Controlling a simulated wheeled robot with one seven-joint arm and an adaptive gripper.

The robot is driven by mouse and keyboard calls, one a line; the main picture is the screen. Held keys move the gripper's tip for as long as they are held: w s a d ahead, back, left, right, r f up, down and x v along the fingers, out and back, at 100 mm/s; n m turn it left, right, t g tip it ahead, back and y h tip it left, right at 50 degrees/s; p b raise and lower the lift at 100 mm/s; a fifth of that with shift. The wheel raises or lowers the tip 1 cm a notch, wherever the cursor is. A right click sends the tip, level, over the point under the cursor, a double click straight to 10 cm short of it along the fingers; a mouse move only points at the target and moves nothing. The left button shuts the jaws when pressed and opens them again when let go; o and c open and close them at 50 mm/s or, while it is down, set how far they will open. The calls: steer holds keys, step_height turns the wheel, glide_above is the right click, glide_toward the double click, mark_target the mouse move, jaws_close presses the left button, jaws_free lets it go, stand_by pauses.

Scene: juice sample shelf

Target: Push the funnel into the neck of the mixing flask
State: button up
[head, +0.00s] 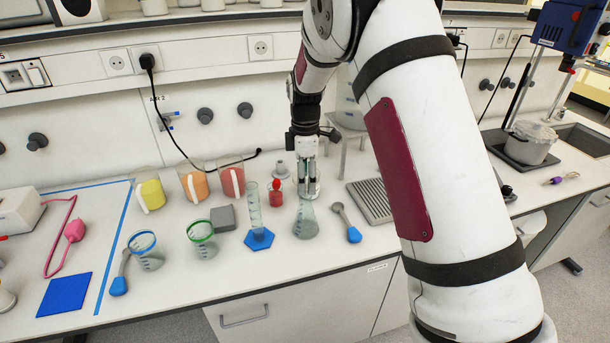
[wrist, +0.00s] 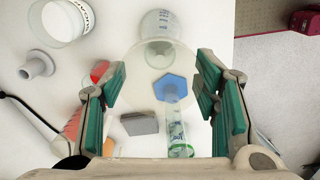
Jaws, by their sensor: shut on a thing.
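The mixing flask (head: 305,223) is a clear conical flask standing upright on the bench in the head view. It also shows at the top of the wrist view (wrist: 162,24), behind a clear rim. My gripper (head: 310,188) points down directly above the flask, around the height of its neck. In the wrist view its green-padded fingers stand on both sides of the clear funnel (wrist: 142,80), and it is shut on it. The funnel's wide mouth shows as a translucent disc. Its stem is hidden, so I cannot tell whether it sits inside the neck.
A clear measuring cylinder on a blue hexagonal base (head: 259,239) stands close left of the flask. A small red bottle (head: 276,194) is just behind. A blue-handled tool (head: 353,234) lies to the right. Beakers with yellow (head: 151,194), orange and red contents stand behind left.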

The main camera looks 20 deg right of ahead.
steer(key=shift+f, duration=0.9)
stand_by(0.6)
steer(key=o, duration=1.1)
